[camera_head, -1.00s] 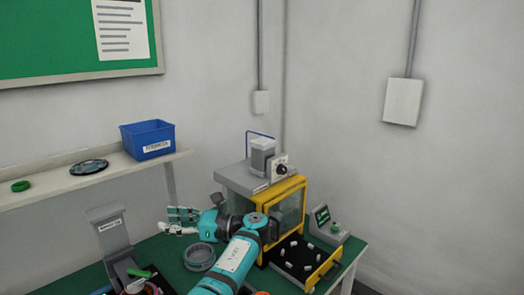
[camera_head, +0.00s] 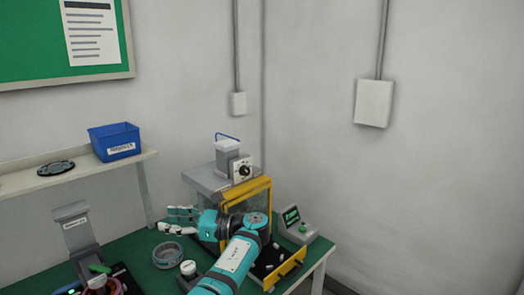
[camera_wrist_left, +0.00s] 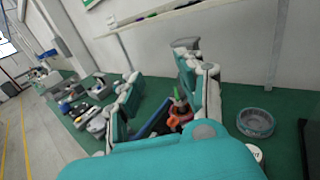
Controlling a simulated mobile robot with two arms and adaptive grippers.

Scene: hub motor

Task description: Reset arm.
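My left gripper (camera_head: 178,219) is in the head view, above the green bench and in front of the yellow-framed machine (camera_head: 236,191). Its fingers point left, stand apart and hold nothing. The left wrist view also shows the gripper (camera_wrist_left: 160,78) with a wide gap between its fingers. A grey ring-shaped part (camera_head: 168,255) lies on the bench below the fingers, apart from them; the ring also shows in the wrist view (camera_wrist_left: 255,122). My left forearm hides part of the machine and its black tray (camera_head: 283,268). My right gripper is not in view.
A control box with a green screen (camera_head: 296,227) stands right of the machine. A grey stand (camera_head: 76,232) is at the left. A blue bin (camera_head: 114,142) sits on the wall shelf (camera_head: 60,181). Small light pieces lie in the tray. Space above the bench is mostly clear.

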